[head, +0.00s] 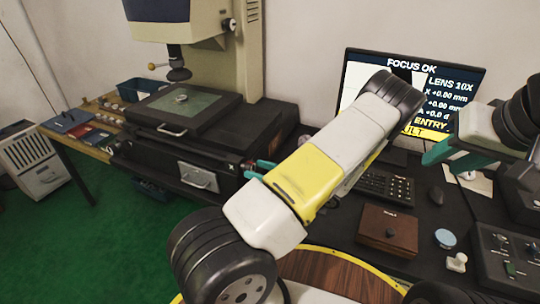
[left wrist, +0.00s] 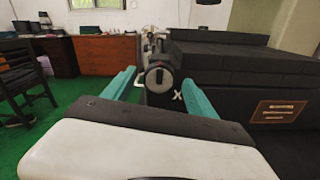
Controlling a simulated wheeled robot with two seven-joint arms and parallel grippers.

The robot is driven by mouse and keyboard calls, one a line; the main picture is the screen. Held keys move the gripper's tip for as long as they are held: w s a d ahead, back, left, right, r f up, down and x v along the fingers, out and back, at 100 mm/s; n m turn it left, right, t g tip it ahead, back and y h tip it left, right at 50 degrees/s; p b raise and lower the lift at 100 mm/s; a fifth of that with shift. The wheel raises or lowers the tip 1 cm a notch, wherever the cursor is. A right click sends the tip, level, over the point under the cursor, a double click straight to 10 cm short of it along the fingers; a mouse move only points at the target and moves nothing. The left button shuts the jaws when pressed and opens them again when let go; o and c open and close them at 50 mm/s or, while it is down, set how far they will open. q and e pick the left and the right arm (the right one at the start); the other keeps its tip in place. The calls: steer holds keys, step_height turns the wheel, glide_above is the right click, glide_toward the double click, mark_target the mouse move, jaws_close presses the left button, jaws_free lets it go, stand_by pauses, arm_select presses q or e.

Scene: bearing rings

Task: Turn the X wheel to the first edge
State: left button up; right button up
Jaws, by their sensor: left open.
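The X wheel (left wrist: 158,77) is a dark round knob with a lighter grip bar across its face, on the side of the black stage, beside a white X mark. In the left wrist view it sits between the teal fingers of my left gripper (left wrist: 160,95), which is open; I cannot tell whether they touch it. In the head view my left gripper (head: 258,171) is at the stage's right side, and the wheel is mostly hidden there. A small ring (head: 181,97) lies on the stage glass (head: 205,103). My right gripper (head: 452,157) has its teal fingers apart, above the desk at right.
The monitor (head: 470,75) shows FOCUS OK, LENS 10X and X +0.00 mm, partly covered by my left arm. A keyboard (head: 385,187), a brown box (head: 387,230) and a control box (head: 508,258) are on the desk. A side table (head: 95,150) stands at left.

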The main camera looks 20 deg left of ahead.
arm_select(q)
steer(key=shift+w+a, duration=0.1)
steer(key=shift+a, duration=0.85)
steer(key=c, duration=1.4)
steer(key=shift+n, duration=0.3)
steer(key=n, duration=0.4)
steer(key=shift+n, duration=1.9)
